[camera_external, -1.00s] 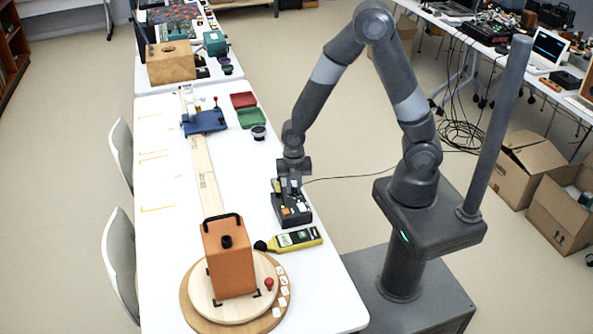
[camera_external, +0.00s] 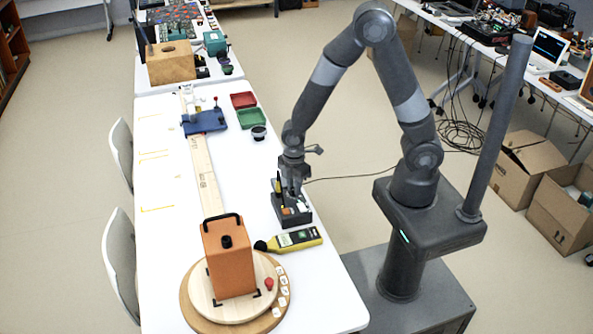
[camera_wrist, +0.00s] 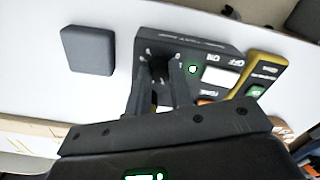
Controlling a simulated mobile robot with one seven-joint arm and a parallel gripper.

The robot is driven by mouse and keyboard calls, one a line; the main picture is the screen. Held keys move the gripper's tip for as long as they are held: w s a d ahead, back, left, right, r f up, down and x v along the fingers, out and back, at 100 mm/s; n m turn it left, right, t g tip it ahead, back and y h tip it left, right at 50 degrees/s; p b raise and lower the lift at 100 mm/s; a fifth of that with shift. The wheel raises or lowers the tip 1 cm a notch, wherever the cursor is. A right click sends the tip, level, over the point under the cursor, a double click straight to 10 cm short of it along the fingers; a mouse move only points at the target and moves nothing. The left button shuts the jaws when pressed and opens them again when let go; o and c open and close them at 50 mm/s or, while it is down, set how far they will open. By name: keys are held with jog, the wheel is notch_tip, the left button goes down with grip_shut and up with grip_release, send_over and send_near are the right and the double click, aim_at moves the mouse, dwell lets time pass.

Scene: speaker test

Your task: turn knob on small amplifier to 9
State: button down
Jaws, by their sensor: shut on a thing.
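The small amplifier (camera_external: 293,213) is a dark grey box near the right edge of the white table, below my arm. In the wrist view its dark panel (camera_wrist: 205,45) carries white labels, switches and a lit green light. My gripper (camera_external: 291,186) is down at the amplifier's far part. In the wrist view my gripper (camera_wrist: 158,88) has its two fingers on either side of the dark knob (camera_wrist: 158,67), shut on it. The knob is partly hidden between the fingers. A few small marks show around it; I cannot read which number it points to.
A yellow meter (camera_external: 296,239) lies close in front of the amplifier. An orange box (camera_external: 229,262) stands on a round wooden board (camera_external: 190,302). A flat grey block (camera_wrist: 87,50) lies left of the amplifier in the wrist view. The table's left middle is mostly clear.

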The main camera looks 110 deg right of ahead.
jog(key=m, duration=0.4)
jog(key=shift+m, duration=0.3)
jog(key=m, duration=0.3)
jog(key=shift+m, duration=0.3)
jog(key=m, duration=0.4)
jog(key=shift+m, duration=0.3)
jog(key=m, duration=0.3)
jog(key=shift+m, duration=0.3)
jog(key=m, duration=0.8)
jog(key=shift+w, duration=0.1)
jog(key=m, duration=0.4)
jog(key=shift+m, duration=2.1)
